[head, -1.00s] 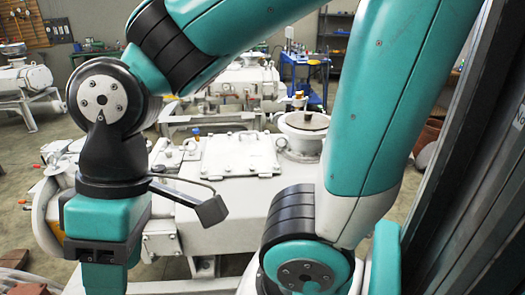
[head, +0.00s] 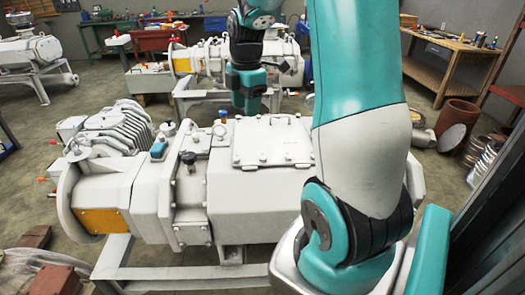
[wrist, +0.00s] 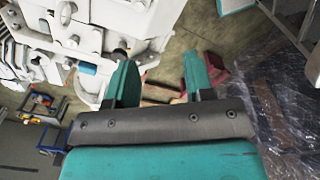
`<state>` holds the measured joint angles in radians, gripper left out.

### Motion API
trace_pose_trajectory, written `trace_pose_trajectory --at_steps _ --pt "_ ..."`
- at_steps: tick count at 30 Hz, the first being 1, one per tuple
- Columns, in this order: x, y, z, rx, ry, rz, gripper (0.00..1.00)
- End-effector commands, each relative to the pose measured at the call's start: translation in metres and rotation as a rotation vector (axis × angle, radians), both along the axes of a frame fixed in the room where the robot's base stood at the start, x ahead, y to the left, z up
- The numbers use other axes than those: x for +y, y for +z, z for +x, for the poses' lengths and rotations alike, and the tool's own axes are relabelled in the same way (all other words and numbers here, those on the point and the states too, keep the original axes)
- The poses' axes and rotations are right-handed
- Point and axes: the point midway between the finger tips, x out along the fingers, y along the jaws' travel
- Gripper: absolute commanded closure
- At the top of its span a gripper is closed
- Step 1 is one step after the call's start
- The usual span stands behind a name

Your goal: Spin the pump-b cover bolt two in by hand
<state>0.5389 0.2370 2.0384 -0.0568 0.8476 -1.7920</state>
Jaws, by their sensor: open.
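The white pump (head: 225,205) lies across the middle of the head view, with a rectangular cover plate (head: 271,158) on top. Small bolt heads show around the plate's edge; I cannot tell which is bolt two, nor read any pump label. My gripper (head: 248,106) hangs down and appears just behind the plate; its fingertips are unclear there and its height is hard to judge. In the wrist view my gripper (wrist: 160,78) has its two teal fingers wide apart, with nothing between them. White machinery (wrist: 90,30) stands beyond the left finger.
A second white machine (head: 205,62) stands behind. A wooden workbench (head: 455,60) is at the back right, near a brown drum (head: 458,122). Clear plastic sheeting (wrist: 270,95) lies at right in the wrist view. Bare floor (head: 30,130) shows at left.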

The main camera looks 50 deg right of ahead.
Motion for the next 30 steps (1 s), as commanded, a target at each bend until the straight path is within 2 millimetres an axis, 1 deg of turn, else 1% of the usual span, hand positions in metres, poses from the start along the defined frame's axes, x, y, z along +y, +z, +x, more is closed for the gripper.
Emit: trace_pose_trajectory --at_steps 1,3,6,8,11,14,24,30 --pt "-0.020 -0.002 -0.004 0.013 0.021 -0.007 0.52" --pt "-0.039 -0.005 -0.008 0.024 0.060 -0.017 0.52" --pt "-0.052 -0.009 -0.011 0.033 0.094 -0.022 0.52" --pt "-0.055 -0.013 -0.012 0.036 0.103 -0.023 0.52" --pt "-0.054 -0.025 -0.011 0.037 0.109 -0.023 0.52" --pt "-0.053 -0.044 -0.012 0.039 0.108 -0.021 0.52" --pt "-0.052 -0.122 -0.012 0.038 0.107 -0.020 0.52" --pt "-0.052 -0.159 -0.012 0.036 0.107 -0.023 0.52"
